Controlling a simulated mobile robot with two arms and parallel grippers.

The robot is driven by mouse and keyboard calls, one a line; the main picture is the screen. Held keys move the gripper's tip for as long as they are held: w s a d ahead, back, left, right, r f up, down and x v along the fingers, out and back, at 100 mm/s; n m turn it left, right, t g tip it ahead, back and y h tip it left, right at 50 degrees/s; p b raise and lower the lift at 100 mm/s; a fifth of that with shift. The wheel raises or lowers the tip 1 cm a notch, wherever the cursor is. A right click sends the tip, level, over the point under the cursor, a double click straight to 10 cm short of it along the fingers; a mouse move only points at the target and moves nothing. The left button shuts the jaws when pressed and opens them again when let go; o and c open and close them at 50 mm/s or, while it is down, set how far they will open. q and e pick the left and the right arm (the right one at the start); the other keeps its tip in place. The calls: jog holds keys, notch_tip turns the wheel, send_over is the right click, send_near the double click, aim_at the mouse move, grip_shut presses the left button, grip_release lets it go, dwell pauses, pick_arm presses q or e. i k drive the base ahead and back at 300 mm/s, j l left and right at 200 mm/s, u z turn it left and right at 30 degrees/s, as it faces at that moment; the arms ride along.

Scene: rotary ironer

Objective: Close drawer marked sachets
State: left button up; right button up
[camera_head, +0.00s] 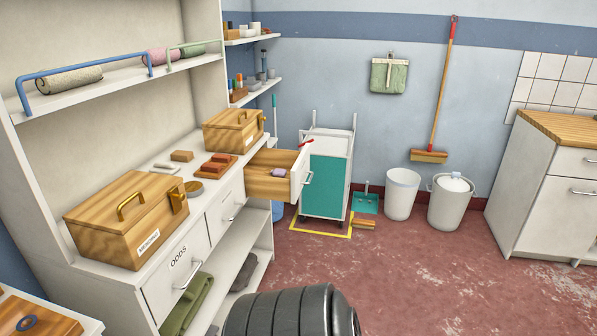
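A wooden drawer (268,187) with a white front (301,173) stands pulled out at the far end of the white cabinet. A small purple item lies inside it. Its metal handle (309,178) faces right; no marking can be read on its front, so I cannot tell whether it says sachets. Two other drawers in the same row are shut: a near one marked ODDS (172,276) and a middle one (228,212) whose marking I cannot read. Neither of my grippers is in view.
A teal-and-white cart (326,180) stands just beyond the open drawer. Wooden boxes (120,222) sit on the cabinet top. Two bins (402,194) stand by the back wall. The red floor right of the cabinet is mostly clear. A dark ribbed part, probably mine, shows at the bottom.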

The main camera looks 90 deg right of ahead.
aim_at(259, 184)
jog(key=z, duration=2.8)
jog(key=i+l+u, duration=0.15)
jog(key=i, duration=0.4)
jog(key=i+l+u, duration=0.1)
jog(key=i, duration=0.45)
jog(key=i+l+u, duration=0.15)
jog(key=i, duration=0.4)
jog(key=l, duration=0.1)
